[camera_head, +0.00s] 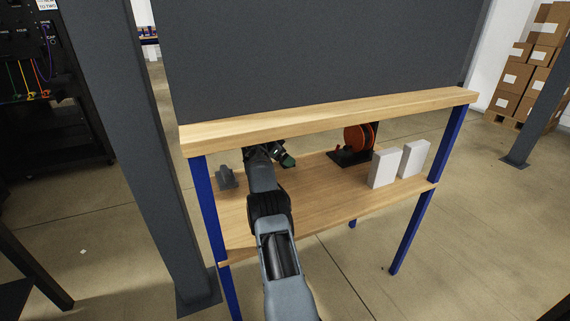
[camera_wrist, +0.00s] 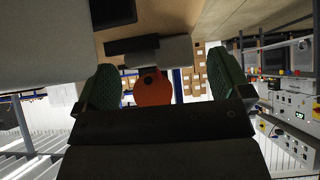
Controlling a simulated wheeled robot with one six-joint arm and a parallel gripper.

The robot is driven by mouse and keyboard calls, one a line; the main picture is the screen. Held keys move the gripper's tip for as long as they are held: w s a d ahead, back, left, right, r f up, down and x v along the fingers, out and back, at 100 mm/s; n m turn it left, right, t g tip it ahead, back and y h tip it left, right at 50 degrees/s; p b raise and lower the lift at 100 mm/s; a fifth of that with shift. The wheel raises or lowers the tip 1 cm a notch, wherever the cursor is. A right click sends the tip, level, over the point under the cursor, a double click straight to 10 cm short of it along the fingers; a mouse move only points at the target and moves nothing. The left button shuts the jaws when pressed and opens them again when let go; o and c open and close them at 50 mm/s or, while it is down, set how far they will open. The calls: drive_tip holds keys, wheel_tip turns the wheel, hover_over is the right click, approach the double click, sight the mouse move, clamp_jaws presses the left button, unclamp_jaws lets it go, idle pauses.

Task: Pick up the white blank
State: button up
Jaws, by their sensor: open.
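Two white upright blocks, the white blanks, stand side by side at the right of the lower wooden shelf in the head view: a nearer left one (camera_head: 382,170) and a right one (camera_head: 413,159). My gripper (camera_head: 287,160) is over the left part of that shelf, under the upper board, well left of both blanks and touching neither. In the wrist view its green-padded fingers (camera_wrist: 164,82) are wide apart with nothing held between them. A large pale shape fills the upper left there; I cannot tell whether it is a blank.
An orange reel (camera_head: 359,138) on a dark stand sits behind and left of the blanks; it also shows beyond my fingers in the wrist view (camera_wrist: 152,90). A small grey object (camera_head: 227,180) is at the shelf's left end. The upper board (camera_head: 330,118) and blue posts (camera_head: 405,230) bound the space.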

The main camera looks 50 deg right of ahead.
drive_tip(key=shift+s+d+f, duration=0.15)
drive_tip(key=shift+d+f, duration=0.15)
drive_tip(key=shift+c, duration=0.4)
drive_tip(key=c, duration=0.9)
